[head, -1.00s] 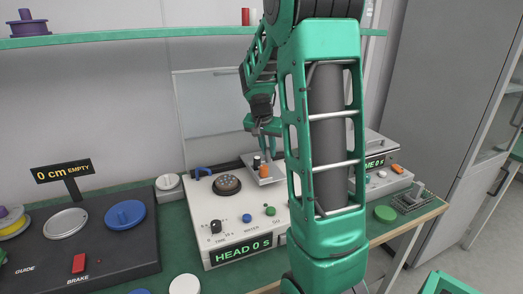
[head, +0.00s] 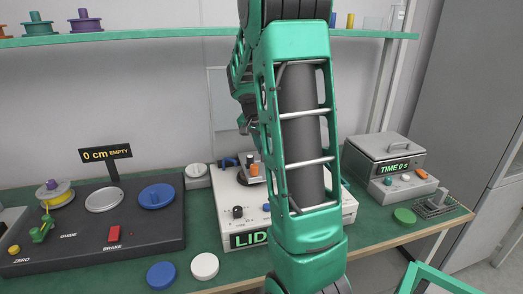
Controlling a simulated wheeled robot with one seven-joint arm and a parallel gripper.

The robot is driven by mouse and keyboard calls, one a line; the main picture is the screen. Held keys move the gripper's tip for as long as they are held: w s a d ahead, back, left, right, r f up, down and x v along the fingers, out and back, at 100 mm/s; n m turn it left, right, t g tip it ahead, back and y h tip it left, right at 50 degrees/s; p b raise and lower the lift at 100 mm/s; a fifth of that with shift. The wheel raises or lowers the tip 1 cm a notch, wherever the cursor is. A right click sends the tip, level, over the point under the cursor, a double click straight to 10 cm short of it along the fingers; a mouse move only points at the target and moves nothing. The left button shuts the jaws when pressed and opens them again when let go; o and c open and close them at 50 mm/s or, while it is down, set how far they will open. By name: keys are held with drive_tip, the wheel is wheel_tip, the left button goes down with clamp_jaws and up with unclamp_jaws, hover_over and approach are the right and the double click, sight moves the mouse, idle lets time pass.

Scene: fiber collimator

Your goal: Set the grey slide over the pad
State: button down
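The grey slide (head: 243,178) is a small metal plate with a black and an orange knob, on top of the white machine (head: 228,205). It sits at the machine's left part, where the round dark pad was in the earlier view. The pad does not show now, and the slide appears to lie over its spot. My gripper (head: 256,140) is just above the slide, partly hidden behind my arm. I cannot see whether its fingers are closed or touch a knob.
The machine's display (head: 250,239) begins with "LID"; my arm hides the rest. A dark reel console (head: 150,225) stands at left. A grey lidded box (head: 385,160) reading "TIME 0 s" stands at right. Blue (head: 161,275) and white (head: 204,266) discs lie in front.

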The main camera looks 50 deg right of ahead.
drive_tip(key=shift+w+a, duration=0.25)
drive_tip(key=c, duration=1.6)
unclamp_jaws()
drive_tip(key=shift+a+r, duration=0.1)
drive_tip(key=shift+c, duration=0.2)
drive_tip(key=shift+s, duration=0.1)
drive_tip(key=v, duration=1)
drive_tip(key=shift+r, duration=0.3)
